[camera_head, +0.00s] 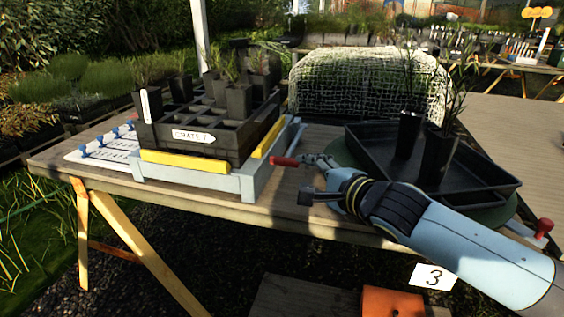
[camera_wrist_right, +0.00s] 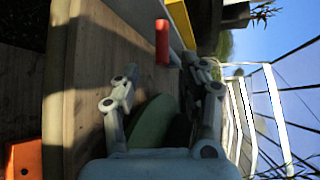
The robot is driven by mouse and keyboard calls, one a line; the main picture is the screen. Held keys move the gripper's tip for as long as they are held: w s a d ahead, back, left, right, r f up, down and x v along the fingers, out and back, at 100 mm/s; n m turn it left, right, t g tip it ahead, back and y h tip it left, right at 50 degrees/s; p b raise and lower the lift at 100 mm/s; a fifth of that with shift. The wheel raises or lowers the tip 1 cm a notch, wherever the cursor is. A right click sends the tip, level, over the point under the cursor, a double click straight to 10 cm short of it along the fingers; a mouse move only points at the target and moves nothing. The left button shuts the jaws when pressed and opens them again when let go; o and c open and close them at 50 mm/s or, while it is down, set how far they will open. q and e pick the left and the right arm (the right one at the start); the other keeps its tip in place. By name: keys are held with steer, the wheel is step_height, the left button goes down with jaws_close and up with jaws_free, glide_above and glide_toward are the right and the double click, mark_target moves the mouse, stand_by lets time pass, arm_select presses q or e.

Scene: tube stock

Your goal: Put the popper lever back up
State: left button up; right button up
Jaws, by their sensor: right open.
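The popper's red lever handle (camera_head: 284,161) sticks out to the right of the pale blue-grey popper frame (camera_head: 195,182), lying about level near the table top. In the right wrist view the red handle (camera_wrist_right: 162,42) shows ahead of the fingers. My right gripper (camera_head: 305,178) is open and empty, just right of the handle and apart from it as far as I can see. Its two fingers, spread apart, also show in the wrist view (camera_wrist_right: 155,88). A black crate (camera_head: 228,152) marked "CRATE 7" sits on the frame. My left gripper is out of view.
A black tray (camera_head: 375,158) with potted plants stands on a green round base (camera_head: 490,214) right of the handle, behind my right arm. Another red knob (camera_head: 544,228) is at the far right. A netted white frame (camera_head: 365,85) stands behind.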

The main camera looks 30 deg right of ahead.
mark_target(286, 164)
steer(key=shift+w, duration=0.3)
steer(key=b+x, duration=0.2)
steer(key=x, duration=0.7)
steer(key=shift+w+f+b, duration=0.1)
steer(key=shift+w+b, duration=0.2)
steer(key=shift+b, duration=0.1)
steer(key=shift+w, duration=0.4)
steer(key=shift+c, duration=0.3)
jaws_close()
